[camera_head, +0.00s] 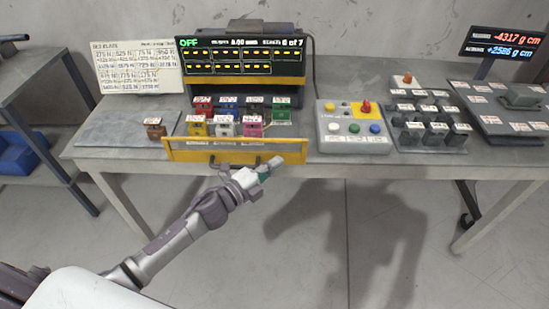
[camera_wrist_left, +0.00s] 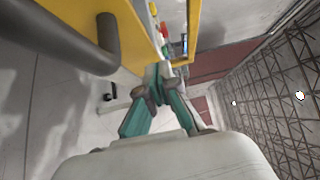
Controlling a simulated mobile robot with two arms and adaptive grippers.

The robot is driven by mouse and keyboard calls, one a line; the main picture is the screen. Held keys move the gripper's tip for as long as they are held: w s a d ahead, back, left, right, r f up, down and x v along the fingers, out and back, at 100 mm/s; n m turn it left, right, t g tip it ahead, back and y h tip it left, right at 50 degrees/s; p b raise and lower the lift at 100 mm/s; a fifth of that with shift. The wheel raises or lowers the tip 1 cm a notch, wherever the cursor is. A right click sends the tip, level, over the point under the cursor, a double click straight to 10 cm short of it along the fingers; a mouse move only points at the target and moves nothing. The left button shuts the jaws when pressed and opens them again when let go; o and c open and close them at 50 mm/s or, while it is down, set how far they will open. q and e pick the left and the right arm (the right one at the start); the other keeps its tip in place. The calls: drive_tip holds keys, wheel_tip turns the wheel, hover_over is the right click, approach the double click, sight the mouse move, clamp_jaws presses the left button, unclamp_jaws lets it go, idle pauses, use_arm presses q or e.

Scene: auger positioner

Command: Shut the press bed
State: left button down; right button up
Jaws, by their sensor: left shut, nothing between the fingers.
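The press bed is pulled out towards me, with a yellow front panel (camera_head: 235,152) at the table's front edge. A dark bar handle (camera_head: 222,163) is on its front. Several coloured blocks with labels, such as a pink block (camera_head: 252,126) and a green block (camera_head: 281,116), stand on the bed. My left gripper (camera_head: 272,166) is in front of the panel, near its right part. In the left wrist view the left gripper's fingertips (camera_wrist_left: 158,80) are together and empty, beside the yellow frame (camera_wrist_left: 195,40) and the handle (camera_wrist_left: 78,38). I cannot tell whether they touch the panel. My right gripper is not in view.
The press with its display (camera_head: 240,55) stands behind the bed. A grey button box (camera_head: 352,143) is right of it. Dark weights (camera_head: 435,135) and a scale (camera_head: 505,115) stand further right. A brown block (camera_head: 155,128) is left of the bed. The floor in front is clear.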

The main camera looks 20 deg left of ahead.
use_arm(q)
drive_tip(key=shift+w+a, duration=0.25)
drive_tip(key=shift+w, duration=0.45)
